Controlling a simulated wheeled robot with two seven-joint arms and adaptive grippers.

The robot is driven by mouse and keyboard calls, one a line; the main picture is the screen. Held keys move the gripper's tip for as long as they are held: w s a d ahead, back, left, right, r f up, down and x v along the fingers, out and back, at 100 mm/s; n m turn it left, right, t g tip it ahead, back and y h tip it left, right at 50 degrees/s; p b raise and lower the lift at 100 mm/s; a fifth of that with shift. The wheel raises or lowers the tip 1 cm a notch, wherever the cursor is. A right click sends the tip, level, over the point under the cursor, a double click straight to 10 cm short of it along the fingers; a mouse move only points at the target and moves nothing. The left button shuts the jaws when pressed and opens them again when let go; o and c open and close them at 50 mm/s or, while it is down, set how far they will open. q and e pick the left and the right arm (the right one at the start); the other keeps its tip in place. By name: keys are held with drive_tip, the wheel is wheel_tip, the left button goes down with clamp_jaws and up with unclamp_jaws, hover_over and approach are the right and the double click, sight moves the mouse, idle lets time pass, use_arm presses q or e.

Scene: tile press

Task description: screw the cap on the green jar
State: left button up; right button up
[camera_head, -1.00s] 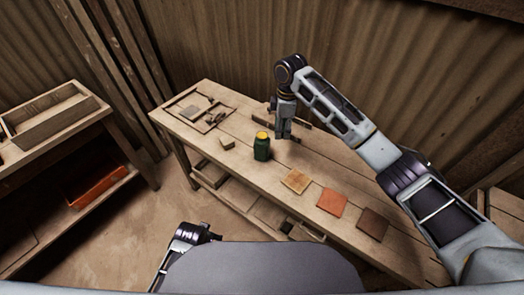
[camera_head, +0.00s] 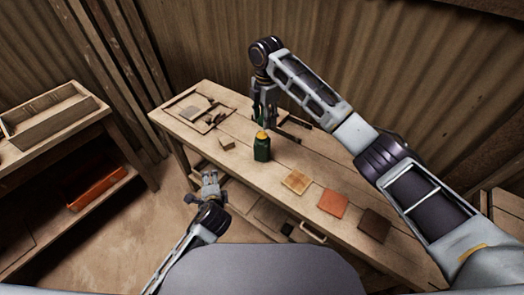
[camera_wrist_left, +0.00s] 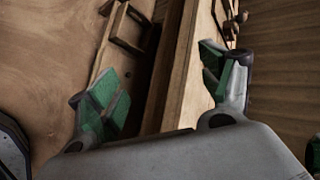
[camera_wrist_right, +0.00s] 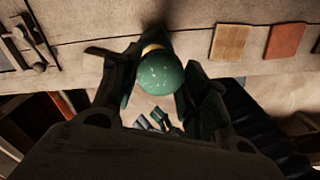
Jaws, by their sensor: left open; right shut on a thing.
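The green jar (camera_head: 262,150) stands upright on the workbench, with a yellow neck at its top. My right gripper (camera_head: 263,120) is at the jar's top, from behind it. In the right wrist view it is shut on a round green cap (camera_wrist_right: 161,75), with the jar's yellow neck (camera_wrist_right: 152,48) partly hidden beyond it. I cannot tell whether cap and neck touch. My left gripper (camera_head: 210,178) is open and empty in front of the bench, apart from the jar. Its spread green-padded fingers also show in the left wrist view (camera_wrist_left: 160,88).
A tan tile (camera_head: 296,181), an orange tile (camera_head: 332,202) and a dark brown tile (camera_head: 373,224) lie right of the jar. A small block (camera_head: 227,143) and a wooden frame with tools (camera_head: 190,105) are to its left. The workbench's front edge lies near my left gripper.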

use_arm(q)
drive_tip(key=w+d+r+m+t+h, duration=0.2)
drive_tip(key=w+d+r+m+t, duration=0.25)
drive_tip(key=d+m, duration=0.4)
use_arm(e)
drive_tip(key=shift+a+r+n, duration=0.25)
drive_tip(key=shift+a+n, duration=0.1)
drive_tip(key=shift+n, duration=0.05)
use_arm(q)
drive_tip(key=m+t+h, duration=0.3)
drive_tip(key=m+h, duration=0.1)
drive_tip(key=m, duration=0.8)
approach(260, 150)
drive_tip(key=shift+w+a+r+g, duration=0.15)
drive_tip(key=shift+w+a, duration=0.2)
drive_tip(key=shift+a, duration=0.1)
drive_tip(key=shift+w+a+r+g, duration=0.1)
drive_tip(key=shift+w+a+r, duration=0.05)
drive_tip(key=shift+w+a, duration=0.3)
use_arm(e)
drive_tip(key=shift+a+r, duration=0.1)
drive_tip(key=shift+a, duration=0.05)
use_arm(q)
drive_tip(key=shift+s+d+f+m+h, duration=0.2)
drive_tip(key=shift+d+m+h, duration=0.55)
drive_tip(key=shift+m, duration=0.5)
drive_tip(key=shift+w, duration=0.15)
drive_tip(key=shift+x, duration=5.85)
use_arm(e)
drive_tip(key=shift+w, duration=0.1)
